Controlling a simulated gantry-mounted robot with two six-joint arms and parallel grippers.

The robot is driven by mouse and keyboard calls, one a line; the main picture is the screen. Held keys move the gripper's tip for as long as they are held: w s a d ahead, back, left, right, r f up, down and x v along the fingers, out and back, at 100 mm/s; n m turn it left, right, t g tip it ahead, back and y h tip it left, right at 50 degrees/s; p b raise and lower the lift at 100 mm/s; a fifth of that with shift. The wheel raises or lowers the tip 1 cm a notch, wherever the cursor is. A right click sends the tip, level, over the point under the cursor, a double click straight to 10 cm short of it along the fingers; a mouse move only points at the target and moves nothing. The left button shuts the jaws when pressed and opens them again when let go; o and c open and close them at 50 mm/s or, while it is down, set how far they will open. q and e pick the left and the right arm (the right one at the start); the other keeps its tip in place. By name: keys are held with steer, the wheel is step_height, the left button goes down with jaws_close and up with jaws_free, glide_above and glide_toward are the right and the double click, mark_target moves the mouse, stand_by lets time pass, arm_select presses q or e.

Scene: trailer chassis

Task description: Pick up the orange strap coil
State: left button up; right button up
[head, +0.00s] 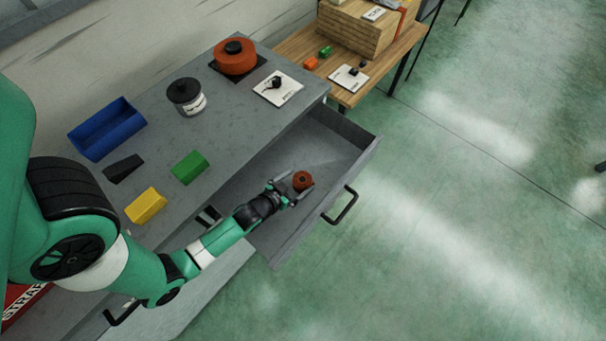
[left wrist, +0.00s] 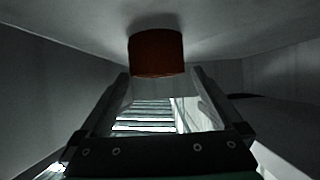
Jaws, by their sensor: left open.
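The orange strap coil (head: 302,180) is small and round with a dark centre. It sits inside the open grey drawer (head: 345,150), near its front panel. My left gripper (head: 296,190) reaches down into the drawer, its two fingers spread at the coil. In the left wrist view the coil (left wrist: 156,53) shows as a dark orange block just beyond the tips of the open fingers (left wrist: 160,75), centred between them. I cannot tell whether any finger touches it. My right gripper is not in view.
On the grey bench stand a larger orange reel (head: 235,57), a white jar with black lid (head: 187,96), a blue bin (head: 106,128), and green (head: 189,167) and yellow (head: 146,205) blocks. Green floor lies clear at right.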

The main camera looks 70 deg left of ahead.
mark_target(307, 176)
arm_select(q)
steer(key=b+x, duration=0.2)
steer(key=x, duration=0.3)
steer(key=shift+w+f, duration=0.25)
steer(key=shift+w, duration=0.05)
steer(key=c, duration=1.3)
step_height(307, 176, up, 10)
steer(key=p, duration=0.5)
steer(key=shift+c, duration=0.3)
